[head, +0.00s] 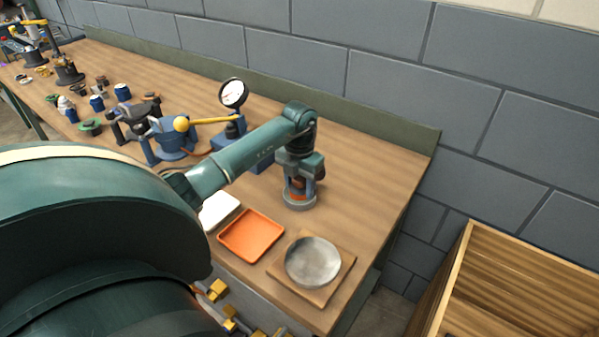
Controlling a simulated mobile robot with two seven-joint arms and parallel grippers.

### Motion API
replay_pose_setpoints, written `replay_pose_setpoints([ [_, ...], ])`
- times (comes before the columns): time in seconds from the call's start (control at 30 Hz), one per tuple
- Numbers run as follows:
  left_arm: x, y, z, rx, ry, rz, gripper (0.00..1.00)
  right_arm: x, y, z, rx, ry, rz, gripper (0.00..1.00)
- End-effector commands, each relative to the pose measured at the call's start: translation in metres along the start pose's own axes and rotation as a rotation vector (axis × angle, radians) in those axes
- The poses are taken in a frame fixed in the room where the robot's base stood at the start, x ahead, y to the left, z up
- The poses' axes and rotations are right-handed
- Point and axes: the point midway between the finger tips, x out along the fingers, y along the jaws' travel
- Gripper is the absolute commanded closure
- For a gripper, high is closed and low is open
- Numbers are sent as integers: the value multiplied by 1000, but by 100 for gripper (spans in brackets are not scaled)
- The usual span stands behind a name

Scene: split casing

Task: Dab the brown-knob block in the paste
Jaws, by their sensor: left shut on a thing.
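My left gripper (301,183) reaches in from the left and points down over the right part of the wooden bench. It is shut on a brown-knob block (299,202). The block's round grey base shows below the fingers, and a little brown shows between them; the fingers hide most of the knob. I cannot tell whether the base touches the bench. A round grey dish (313,262), which looks like the paste's plate, lies on a square wooden board at the bench's front right corner, nearer than the gripper. My right gripper is not in view.
An orange tray (250,235) lies left of the dish, with a white tray (220,210) beyond it, partly hidden. A dial gauge (233,94) and a blue fixture (172,142) stand to the left. A wooden crate (520,285) is off the bench's right end. The bench right of the gripper is clear.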

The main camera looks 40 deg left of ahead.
Motion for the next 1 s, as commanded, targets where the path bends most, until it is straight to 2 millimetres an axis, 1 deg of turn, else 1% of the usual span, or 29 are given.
replay_pose_setpoints([
  [0.07,-2,0,-1,0,3,1,74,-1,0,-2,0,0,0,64],
  [0.37,-28,0,0,0,0,1,74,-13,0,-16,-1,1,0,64],
  [0.47,-33,0,1,0,-2,0,74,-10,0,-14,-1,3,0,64],
  [0.8,-60,0,0,0,-2,1,74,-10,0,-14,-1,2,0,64],
  [1.0,-70,0,0,0,0,0,74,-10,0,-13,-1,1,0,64],
])
